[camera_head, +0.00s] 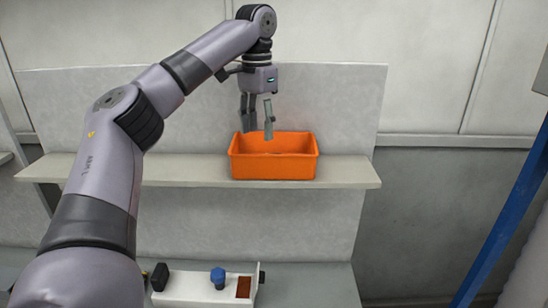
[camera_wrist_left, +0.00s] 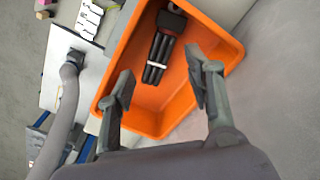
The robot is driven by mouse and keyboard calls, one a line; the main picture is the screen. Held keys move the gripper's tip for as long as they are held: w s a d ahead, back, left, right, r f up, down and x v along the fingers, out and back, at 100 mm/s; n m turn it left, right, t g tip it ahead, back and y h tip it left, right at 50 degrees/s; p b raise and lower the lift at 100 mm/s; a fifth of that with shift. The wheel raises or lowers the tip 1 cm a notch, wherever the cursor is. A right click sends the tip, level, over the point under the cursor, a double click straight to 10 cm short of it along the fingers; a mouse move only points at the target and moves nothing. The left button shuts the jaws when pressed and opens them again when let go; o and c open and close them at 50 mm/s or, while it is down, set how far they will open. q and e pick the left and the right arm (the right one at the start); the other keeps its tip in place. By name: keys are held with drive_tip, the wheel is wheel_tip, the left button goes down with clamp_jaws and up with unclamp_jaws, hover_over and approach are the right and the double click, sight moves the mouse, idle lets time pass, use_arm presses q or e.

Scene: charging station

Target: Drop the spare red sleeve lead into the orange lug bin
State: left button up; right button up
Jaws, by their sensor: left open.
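The orange lug bin (camera_head: 274,168) stands on the shelf, and its open top shows in the left wrist view (camera_wrist_left: 146,118). My left gripper (camera_head: 259,133) is above the bin, pointing down, with its fingers apart. In the left wrist view the space between its fingertips (camera_wrist_left: 160,82) is empty. A dark bundle of rods with a black end and reddish parts (camera_wrist_left: 162,45) lies inside the bin, apart from the fingers. I cannot tell for sure that it is the red sleeve lead. My right gripper is not in view.
The pale shelf (camera_head: 345,174) is clear on both sides of the bin. A grey back panel (camera_head: 330,100) rises behind it. Below is a white unit (camera_head: 190,288) with a blue knob (camera_head: 218,278). A blue post (camera_head: 505,225) stands at the right.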

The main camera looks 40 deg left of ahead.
use_arm(q)
wheel_tip(320, 180, up, 11)
idle(0.6)
drive_tip(key=shift+f, duration=0.1)
drive_tip(key=shift+f, duration=0.15)
idle(0.3)
